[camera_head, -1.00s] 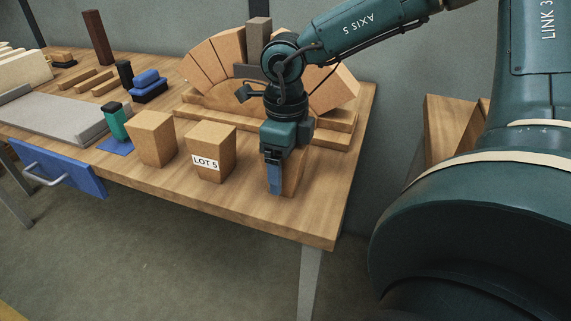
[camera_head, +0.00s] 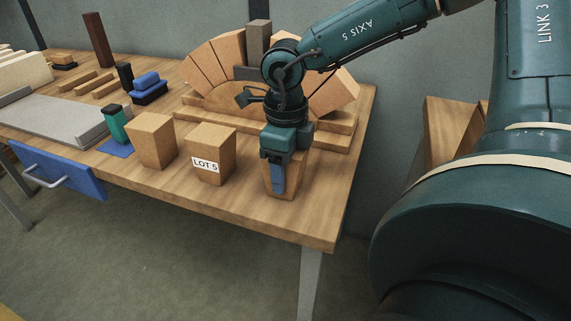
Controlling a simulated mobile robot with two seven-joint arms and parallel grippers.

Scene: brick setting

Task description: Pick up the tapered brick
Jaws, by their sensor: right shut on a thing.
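My right gripper (camera_head: 278,178) points down at the front right of the table and is shut on a tapered brick (camera_head: 291,184). The brick shows on both sides of the blue finger pad. Its lower end is at or very near the tabletop, and I cannot tell whether it touches. To its left stand a tapered brick with a "LOT 5" label (camera_head: 212,148) and another plain tapered brick (camera_head: 153,138). Both are upright and apart from the gripper. My left gripper is not in view.
Behind the gripper, an arch of bricks (camera_head: 215,62) stands on a wooden form and boards (camera_head: 196,116). The table's front right corner (camera_head: 322,225) is clear.

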